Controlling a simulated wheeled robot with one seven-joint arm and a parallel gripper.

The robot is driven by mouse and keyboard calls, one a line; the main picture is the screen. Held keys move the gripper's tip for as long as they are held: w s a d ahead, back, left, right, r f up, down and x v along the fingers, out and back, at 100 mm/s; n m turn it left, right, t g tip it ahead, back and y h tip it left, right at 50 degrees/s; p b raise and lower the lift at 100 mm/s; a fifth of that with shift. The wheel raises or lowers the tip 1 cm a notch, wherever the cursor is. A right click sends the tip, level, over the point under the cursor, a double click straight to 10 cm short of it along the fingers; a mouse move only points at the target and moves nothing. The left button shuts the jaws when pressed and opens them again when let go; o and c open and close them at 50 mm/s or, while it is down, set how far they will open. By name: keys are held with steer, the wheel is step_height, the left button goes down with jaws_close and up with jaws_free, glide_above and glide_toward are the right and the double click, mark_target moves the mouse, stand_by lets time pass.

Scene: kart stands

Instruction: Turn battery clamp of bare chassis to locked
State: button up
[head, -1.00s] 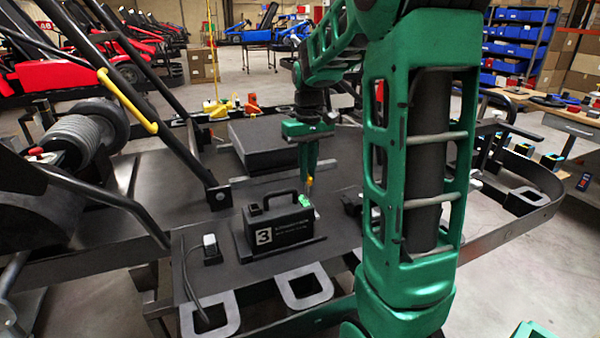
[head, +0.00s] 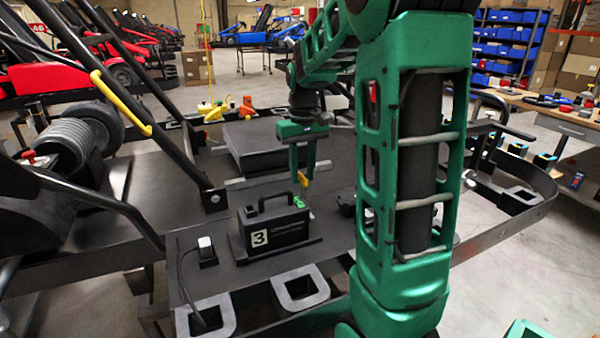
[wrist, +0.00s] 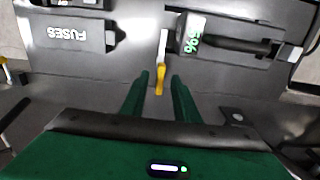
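The battery (head: 272,230) is a black box with a top handle and a "3" label, standing on the bare chassis tray (head: 215,265). The battery clamp (head: 303,180) is a slim lever with a yellow tip beside the battery's right end. In the wrist view the clamp (wrist: 159,85) has its pale shaft lying along the battery's end, near the green digits. My gripper (head: 302,172) is above the clamp. In the wrist view my gripper (wrist: 160,78) is open, its green fingers on either side of the yellow tip, with gaps showing. Contact and finger depth cannot be told.
A box marked FUSES (wrist: 68,32) lies on the clamp's other side. A flat black block (head: 265,140) stands behind the battery. A black connector with a cable (head: 206,252) is left of it. Dark frame tubes (head: 175,130) rise at the left.

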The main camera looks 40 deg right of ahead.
step_height(320, 180, up, 11)
stand_by(0.5)
steer(key=shift+f, duration=0.15)
steer(key=s+a+f+m, duration=0.1)
steer(key=s+f, duration=0.3)
steer(key=s, duration=0.4)
steer(key=s+a+f+m, duration=0.1)
steer(key=s+a+f, duration=0.3)
steer(key=s, duration=0.5)
steer(key=s+a+f+m, duration=0.1)
steer(key=s+a+f, duration=0.1)
steer(key=s+f, duration=0.4)
steer(key=s, duration=0.2)
steer(key=shift+s+a+f, duration=0.15)
steer(key=shift+s+a, duration=0.2)
steer(key=shift+a, duration=0.05)
